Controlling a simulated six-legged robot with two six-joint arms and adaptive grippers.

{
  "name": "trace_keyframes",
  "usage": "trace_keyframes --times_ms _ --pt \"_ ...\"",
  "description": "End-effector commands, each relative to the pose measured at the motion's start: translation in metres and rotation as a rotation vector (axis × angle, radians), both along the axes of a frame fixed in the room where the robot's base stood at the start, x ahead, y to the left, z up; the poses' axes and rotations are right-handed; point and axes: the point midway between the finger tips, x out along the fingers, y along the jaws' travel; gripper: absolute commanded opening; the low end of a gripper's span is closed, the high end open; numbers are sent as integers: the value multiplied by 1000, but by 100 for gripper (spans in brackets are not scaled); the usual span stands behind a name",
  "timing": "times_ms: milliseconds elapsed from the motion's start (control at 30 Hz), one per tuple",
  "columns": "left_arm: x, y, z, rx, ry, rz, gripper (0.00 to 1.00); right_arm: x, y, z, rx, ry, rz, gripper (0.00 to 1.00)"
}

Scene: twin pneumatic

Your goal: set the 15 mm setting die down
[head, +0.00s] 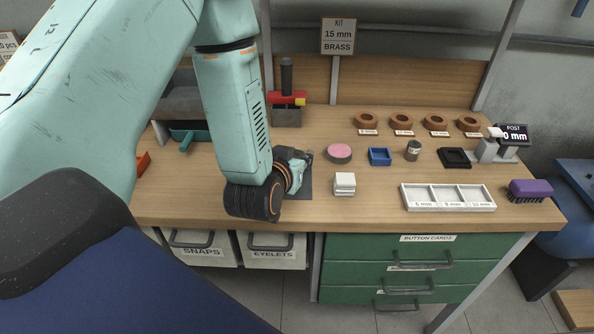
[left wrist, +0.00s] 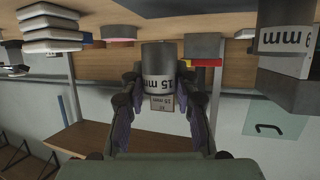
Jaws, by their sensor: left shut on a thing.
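In the head view the die is mostly hidden by the gripper. I cannot tell whether it touches the surface. A similar larger-looking cylinder (left wrist: 283,45), marked in mm, stands at the right of the wrist view. My right gripper is not in view.
A white sorting tray (head: 447,197) lies near the front edge.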

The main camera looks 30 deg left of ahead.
Motion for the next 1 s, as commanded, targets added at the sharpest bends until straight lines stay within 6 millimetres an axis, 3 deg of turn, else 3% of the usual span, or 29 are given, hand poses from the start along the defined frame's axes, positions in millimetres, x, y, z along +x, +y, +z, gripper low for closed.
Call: trace_keyframes --times_ms 200,733,767,1000 --pt "0 0 -28 1 1 -2 0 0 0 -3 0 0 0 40" --pt "0 0 -37 1 -1 0 0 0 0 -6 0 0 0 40" --pt "-1 0 -38 1 1 0 30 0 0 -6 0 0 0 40" --pt "-1 0 -37 1 1 0 51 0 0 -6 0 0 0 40"
